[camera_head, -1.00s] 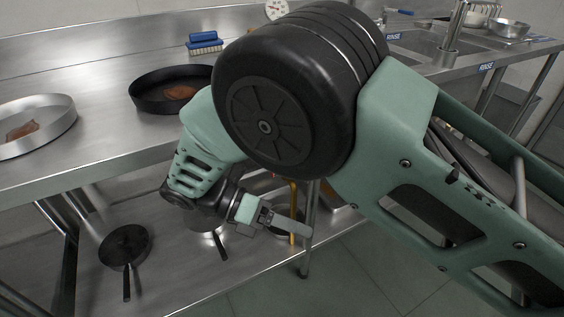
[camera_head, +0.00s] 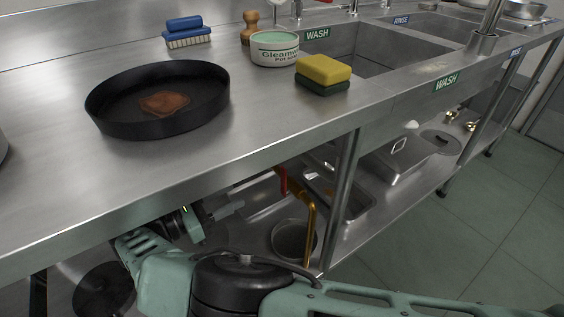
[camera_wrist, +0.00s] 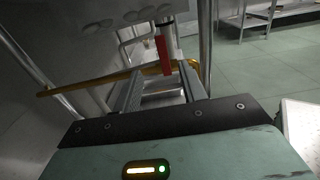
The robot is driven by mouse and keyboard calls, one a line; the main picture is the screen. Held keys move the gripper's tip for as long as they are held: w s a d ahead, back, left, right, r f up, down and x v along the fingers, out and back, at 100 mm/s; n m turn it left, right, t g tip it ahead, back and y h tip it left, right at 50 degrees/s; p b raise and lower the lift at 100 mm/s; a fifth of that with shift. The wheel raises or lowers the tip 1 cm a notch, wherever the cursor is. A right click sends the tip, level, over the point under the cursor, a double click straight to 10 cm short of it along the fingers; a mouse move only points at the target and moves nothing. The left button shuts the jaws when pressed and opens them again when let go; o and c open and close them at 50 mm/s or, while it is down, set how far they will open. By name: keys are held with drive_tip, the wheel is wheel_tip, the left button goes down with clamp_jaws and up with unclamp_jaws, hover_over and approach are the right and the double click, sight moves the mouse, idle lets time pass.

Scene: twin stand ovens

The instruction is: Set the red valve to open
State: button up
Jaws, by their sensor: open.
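The red valve handle (camera_head: 282,180) shows under the steel counter, at the top of a yellow pipe (camera_head: 309,222). In the wrist view the red handle (camera_wrist: 163,55) hangs upright, at an angle across the yellow pipe (camera_wrist: 88,83). My gripper (camera_head: 232,209) is under the counter, to the left of the handle and apart from it in the head view. In the wrist view my open gripper (camera_wrist: 160,80) points at the handle, which appears between the fingers near their tips. The valve body is hard to make out.
The counter edge (camera_head: 250,155) lies above my gripper. A counter leg (camera_head: 341,200) stands right of the pipe. A round pot (camera_head: 293,240) sits on the lower shelf beside the pipe. A black pan (camera_head: 205,97), a sponge (camera_head: 323,72) and a tub (camera_head: 274,50) stand on top.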

sight(282, 172)
drive_tip(key=p+x, duration=0.2)
drive_tip(key=x, duration=1.5)
drive_tip(key=shift+w+d, duration=0.1)
drive_tip(key=shift+d, duration=0.05)
clamp_jaws()
